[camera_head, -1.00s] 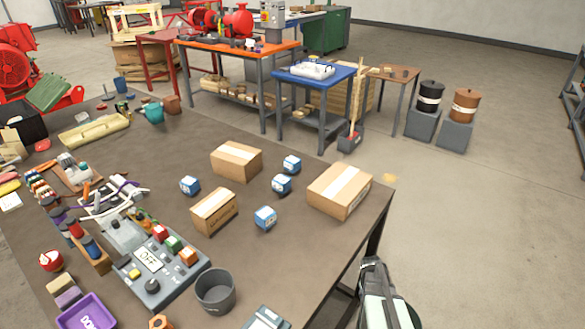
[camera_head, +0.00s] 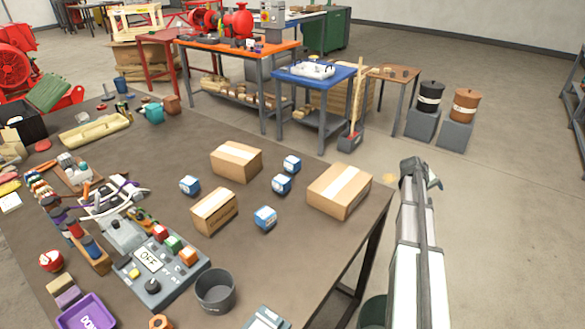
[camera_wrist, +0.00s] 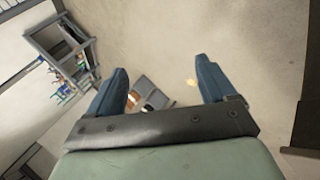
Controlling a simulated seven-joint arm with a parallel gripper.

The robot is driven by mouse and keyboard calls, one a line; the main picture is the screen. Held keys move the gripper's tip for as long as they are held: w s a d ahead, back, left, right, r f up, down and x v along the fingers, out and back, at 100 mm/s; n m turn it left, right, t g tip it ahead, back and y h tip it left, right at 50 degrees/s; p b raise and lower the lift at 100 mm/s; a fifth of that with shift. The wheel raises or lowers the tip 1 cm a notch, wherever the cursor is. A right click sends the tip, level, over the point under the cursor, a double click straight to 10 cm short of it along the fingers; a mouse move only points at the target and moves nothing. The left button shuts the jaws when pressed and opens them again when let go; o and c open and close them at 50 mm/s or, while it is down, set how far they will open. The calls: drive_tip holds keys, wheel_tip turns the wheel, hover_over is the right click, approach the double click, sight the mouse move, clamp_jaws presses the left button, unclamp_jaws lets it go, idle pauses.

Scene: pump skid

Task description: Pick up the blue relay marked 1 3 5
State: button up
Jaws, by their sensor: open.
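Several small blue-and-white relays lie on the brown table among cardboard boxes in the head view. One relay (camera_head: 190,185) is left of the boxes, one relay (camera_head: 292,163) is at the back, one relay (camera_head: 282,183) is just in front of that, and one relay (camera_head: 265,217) is nearest. Their markings are too small to read, so I cannot tell which is marked 1 3 5. My gripper (camera_wrist: 165,88) is open and empty in the wrist view, pointing toward the floor. In the head view my arm is right of the table, away from the relays.
Three cardboard boxes stand close to the relays: the back box (camera_head: 236,161), the front box (camera_head: 214,211) and the right box (camera_head: 340,190). A control panel (camera_head: 150,262) and a grey bin (camera_head: 215,290) are at the front left. Bare tabletop surrounds the nearest relay.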

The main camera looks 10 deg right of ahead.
drive_tip(key=w+a+r+m+y, duration=0.1)
drive_tip(key=w+a+r+m, duration=0.1)
drive_tip(key=w+a+r, duration=0.35)
wheel_tip(320, 180, up, 12)
drive_tip(key=m+g+y, duration=0.2)
drive_tip(key=m+y, duration=0.5)
drive_tip(key=m, duration=0.1)
hover_over(293, 159)
wheel_tip(293, 159, down, 14)
drive_tip(key=shift+s+a+r, duration=0.1)
drive_tip(key=c, duration=1.1)
drive_tip(key=shift+c, duration=0.2)
